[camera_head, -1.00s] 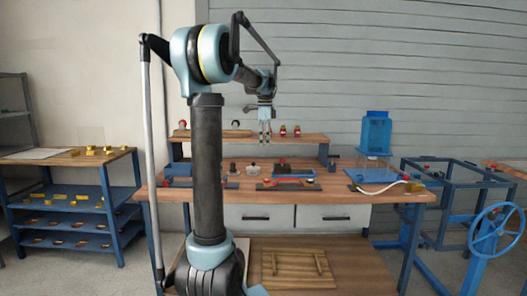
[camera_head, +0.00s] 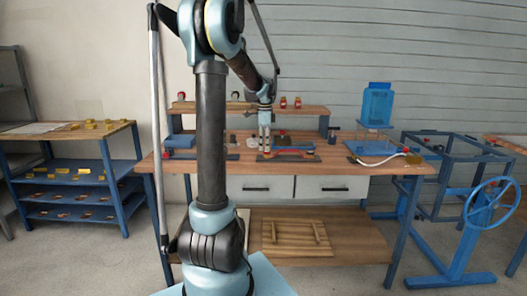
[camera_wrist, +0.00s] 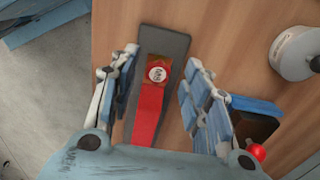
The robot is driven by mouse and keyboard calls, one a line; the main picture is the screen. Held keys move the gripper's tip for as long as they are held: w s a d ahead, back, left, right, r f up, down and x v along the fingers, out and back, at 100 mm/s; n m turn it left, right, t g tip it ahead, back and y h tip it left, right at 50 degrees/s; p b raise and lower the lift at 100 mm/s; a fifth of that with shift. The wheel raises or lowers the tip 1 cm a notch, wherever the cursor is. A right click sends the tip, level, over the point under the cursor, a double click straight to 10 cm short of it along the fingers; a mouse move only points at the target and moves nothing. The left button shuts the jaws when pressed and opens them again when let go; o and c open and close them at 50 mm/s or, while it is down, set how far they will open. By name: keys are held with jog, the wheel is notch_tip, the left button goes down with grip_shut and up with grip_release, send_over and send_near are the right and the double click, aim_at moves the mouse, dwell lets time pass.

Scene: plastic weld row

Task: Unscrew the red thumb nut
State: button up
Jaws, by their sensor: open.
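A red-orange block with a round white marked top (camera_wrist: 157,74), which looks like the red thumb nut, sits on a dark plate (camera_wrist: 165,42) in the wrist view. A red bar (camera_wrist: 147,115) runs from it toward my gripper's base. My gripper (camera_wrist: 160,85) is open, with one finger on each side of the plate and nothing held between them. In the head view my gripper (camera_head: 265,150) points down, low over the left end of the centre fixture with the red bar (camera_head: 292,149). The nut cannot be made out there.
A blue block (camera_wrist: 258,108) and a red ball knob (camera_wrist: 256,152) are close to the right finger. A white round container (camera_wrist: 296,52) stands at upper right. The workbench (camera_head: 340,168) has a raised back shelf (camera_head: 310,109). A blue stand (camera_head: 376,105) is at right.

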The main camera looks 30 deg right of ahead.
aim_at(267, 154)
jog(key=shift+f, duration=1.5)
jog(key=c, duration=1)
jog(key=shift+o, duration=0.2)
jog(key=n, duration=0.4)
jog(key=shift+s+d+n, duration=0.1)
jog(key=shift+s+n, duration=0.1)
jog(key=shift+n, duration=0.2)
jog(key=n, duration=0.4)
jog(key=shift+s+d+r+n, duration=0.1)
jog(key=shift+s+d+n, duration=0.1)
jog(key=shift+n, duration=0.2)
jog(key=n, duration=0.4)
jog(key=shift+s+n, duration=0.25)
jog(key=shift+n, duration=0.15)
jog(key=n, duration=0.5)
jog(key=shift+s, duration=0.3)
